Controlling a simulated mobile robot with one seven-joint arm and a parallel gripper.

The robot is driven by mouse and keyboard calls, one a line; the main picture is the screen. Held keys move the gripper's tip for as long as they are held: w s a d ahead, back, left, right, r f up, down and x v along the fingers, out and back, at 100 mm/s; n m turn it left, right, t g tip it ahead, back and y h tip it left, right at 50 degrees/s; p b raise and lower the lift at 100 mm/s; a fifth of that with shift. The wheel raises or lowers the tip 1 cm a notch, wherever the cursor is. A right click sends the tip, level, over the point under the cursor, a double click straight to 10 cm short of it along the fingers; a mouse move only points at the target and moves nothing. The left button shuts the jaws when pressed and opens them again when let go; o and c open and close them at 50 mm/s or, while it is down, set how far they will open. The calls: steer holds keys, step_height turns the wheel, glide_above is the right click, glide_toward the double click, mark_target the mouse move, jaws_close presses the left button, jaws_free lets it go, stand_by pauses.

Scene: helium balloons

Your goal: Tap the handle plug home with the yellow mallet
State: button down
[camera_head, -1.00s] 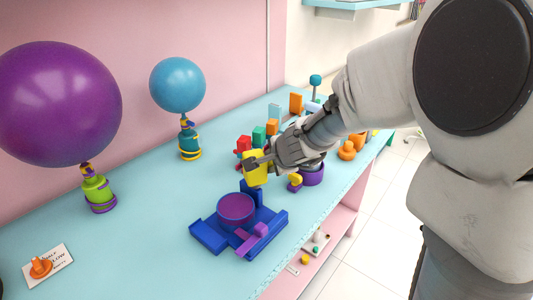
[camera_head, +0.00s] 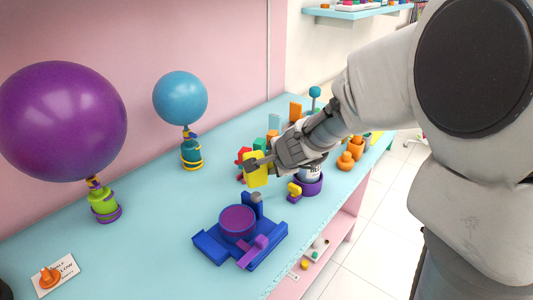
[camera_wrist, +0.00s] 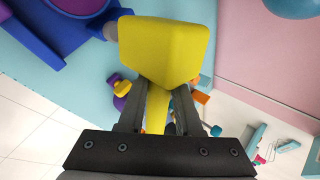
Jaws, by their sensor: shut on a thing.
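My gripper (camera_head: 266,160) is shut on the yellow mallet (camera_head: 256,172) and holds it in the air beyond the blue fixture. In the wrist view the yellow mallet head (camera_wrist: 165,45) fills the middle, with its handle between my fingers (camera_wrist: 157,108). The blue fixture (camera_head: 210,247) stands on the table with a round purple disc (camera_head: 238,220) and a lighter purple handle-like piece (camera_head: 252,252) at its front right. A grey round knob (camera_head: 256,197) sits by its rear upright; it also shows beside the mallet head in the wrist view (camera_wrist: 110,30). I cannot tell which part is the handle plug.
A large purple balloon (camera_head: 62,120) and a blue balloon (camera_head: 180,97) stand along the wall. A card with an orange cone (camera_head: 49,277) lies front left. Several coloured blocks and a purple ring holder (camera_head: 309,186) crowd the area around my gripper. The table's left middle is clear.

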steer(key=shift+r, duration=0.1)
step_height(320, 180, up, 4)
steer(key=p, duration=0.3)
steer(key=shift+r+p, duration=0.1)
steer(key=shift+p, duration=0.3)
steer(key=shift+f, duration=0.2)
step_height(320, 180, down, 9)
steer(key=b, duration=1)
step_height(320, 180, up, 5)
steer(key=p, duration=0.5)
steer(key=shift+f, duration=0.1)
